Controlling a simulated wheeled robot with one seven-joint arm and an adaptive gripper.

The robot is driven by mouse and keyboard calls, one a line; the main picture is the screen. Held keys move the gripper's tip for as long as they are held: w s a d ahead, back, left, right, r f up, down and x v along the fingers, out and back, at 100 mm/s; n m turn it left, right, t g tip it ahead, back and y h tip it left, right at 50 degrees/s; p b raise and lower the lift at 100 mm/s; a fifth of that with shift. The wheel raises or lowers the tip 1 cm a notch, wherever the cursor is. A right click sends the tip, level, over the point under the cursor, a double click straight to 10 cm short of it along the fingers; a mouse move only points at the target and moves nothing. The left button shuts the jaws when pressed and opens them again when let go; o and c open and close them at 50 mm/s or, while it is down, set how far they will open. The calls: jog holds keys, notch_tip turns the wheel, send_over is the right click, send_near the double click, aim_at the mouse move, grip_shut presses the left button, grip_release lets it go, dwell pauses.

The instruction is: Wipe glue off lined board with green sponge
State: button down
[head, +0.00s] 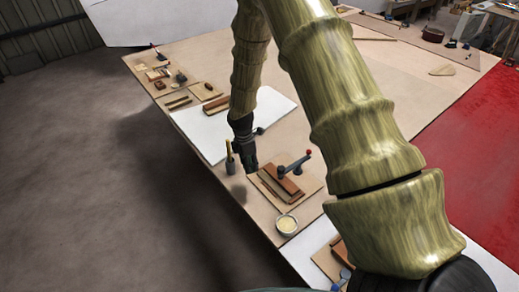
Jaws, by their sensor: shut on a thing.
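My gripper (251,168) points down over the near left part of the workbench (330,115). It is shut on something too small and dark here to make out. I cannot pick out a green sponge. Just right of my gripper, a flat tan board (312,187) carries reddish-brown wood strips (281,181) and a clamp with a red knob (297,164). I cannot tell whether this is the lined board, and no glue can be made out on it. My gripper is close to its left edge; contact cannot be judged.
A round pot with pale contents (287,224) stands near the bench's front edge. A dark pot with a wooden-handled tool (230,158) stands left of my gripper. A white sheet (200,130) lies behind. My arm hides much of the bench's middle.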

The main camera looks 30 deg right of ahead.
jog(key=d+n, duration=0.3)
jog(key=d, duration=0.2)
jog(key=f+b, duration=0.1)
jog(key=f, duration=0.1)
jog(key=f+b, duration=0.1)
jog(key=f, duration=0.1)
jog(key=f+b, duration=0.2)
jog(key=shift+w+f, duration=0.35)
jog(key=shift+s+d+p, duration=0.15)
jog(key=shift+s+p, duration=0.25)
jog(key=shift+s, duration=1.25)
jog(key=shift+s+d+p, duration=0.15)
jog(key=shift+s+p, duration=0.25)
jog(key=shift+s, duration=1.25)
jog(key=shift+f, duration=0.15)
jog(key=shift+w, duration=0.1)
